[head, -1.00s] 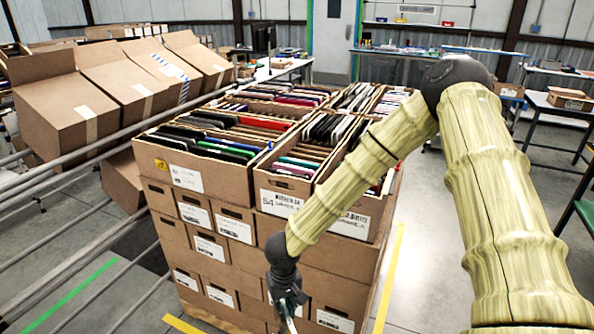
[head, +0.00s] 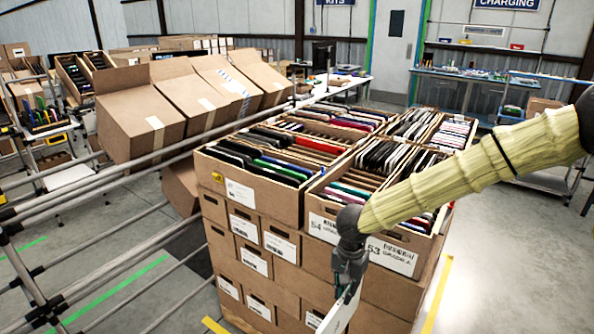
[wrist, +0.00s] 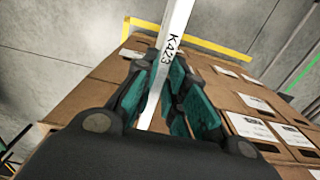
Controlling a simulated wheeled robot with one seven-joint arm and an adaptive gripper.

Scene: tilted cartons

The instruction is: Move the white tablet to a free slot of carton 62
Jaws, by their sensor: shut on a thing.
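My gripper (head: 348,285) is shut on the white tablet (head: 338,314), low in front of the carton stack in the head view. The tablet hangs below the fingers, and the frame's lower edge cuts it off. In the wrist view my gripper (wrist: 165,92) holds the tablet (wrist: 176,32) edge-on between its teal finger pads. I cannot make out a carton labelled 62 in either view.
A stack of cartons bears open ones full of devices, including carton 54 (head: 318,228) and carton 53 (head: 390,258). Tilted cartons (head: 140,118) lie on a pipe rack at left. Open cartons (head: 85,75) stand farther left. Floor at right is clear.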

